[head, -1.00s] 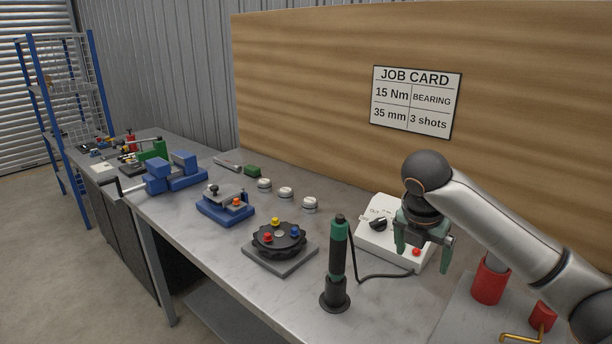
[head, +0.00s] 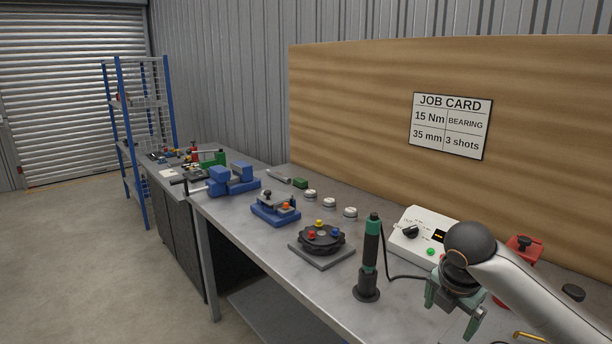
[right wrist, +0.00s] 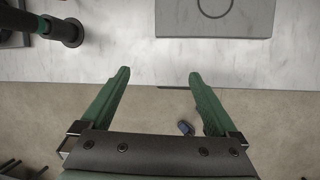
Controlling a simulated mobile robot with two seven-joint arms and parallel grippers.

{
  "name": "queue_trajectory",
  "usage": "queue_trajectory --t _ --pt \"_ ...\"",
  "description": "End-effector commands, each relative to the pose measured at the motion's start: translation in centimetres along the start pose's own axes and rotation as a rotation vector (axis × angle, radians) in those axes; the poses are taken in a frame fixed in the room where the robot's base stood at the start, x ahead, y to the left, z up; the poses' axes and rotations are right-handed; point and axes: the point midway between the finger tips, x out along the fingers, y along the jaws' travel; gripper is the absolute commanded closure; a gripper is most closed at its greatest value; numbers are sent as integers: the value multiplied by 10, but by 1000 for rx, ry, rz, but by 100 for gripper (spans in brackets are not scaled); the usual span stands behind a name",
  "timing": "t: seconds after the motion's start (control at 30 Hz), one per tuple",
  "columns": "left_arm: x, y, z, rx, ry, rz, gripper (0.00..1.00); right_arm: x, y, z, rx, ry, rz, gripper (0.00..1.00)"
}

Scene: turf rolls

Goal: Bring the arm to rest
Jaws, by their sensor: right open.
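My right gripper (head: 456,304) has green fingers and hangs from my right arm at the lower right of the head view, in front of the white control box (head: 418,234). In the right wrist view its two fingers (right wrist: 158,78) are spread apart with nothing between them, over the bench's front edge and the floor. My left gripper is in neither view.
A green and black screwdriver (head: 369,262) stands upright on the metal bench, left of my gripper. A black turntable (head: 321,240), a blue fixture (head: 276,208) and a blue vise (head: 234,180) stand farther left. Floor (head: 150,290) is clear at lower left.

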Motion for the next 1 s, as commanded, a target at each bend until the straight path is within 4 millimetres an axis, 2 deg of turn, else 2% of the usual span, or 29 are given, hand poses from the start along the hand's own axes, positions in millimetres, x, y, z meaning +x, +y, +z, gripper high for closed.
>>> queue_trajectory --t 0.03,0.17,0.3,0.43,0.57,0.77,0.87,1.0 --pt "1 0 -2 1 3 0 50 16 3 -17 33 28 23 5" --pt "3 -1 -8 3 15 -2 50 51 13 -56 159 94 101 5" --pt "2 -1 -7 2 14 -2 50 90 18 -107 346 195 187 5" --pt "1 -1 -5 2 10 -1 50 119 14 -152 550 300 250 5" --pt "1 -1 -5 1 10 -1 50 142 3 -193 773 401 292 5" --pt "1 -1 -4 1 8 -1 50 169 -30 -242 1138 532 326 5" --pt "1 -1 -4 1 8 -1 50 178 -54 -261 1326 580 335 5" --pt "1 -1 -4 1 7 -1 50 188 -95 -282 1583 626 341 5"
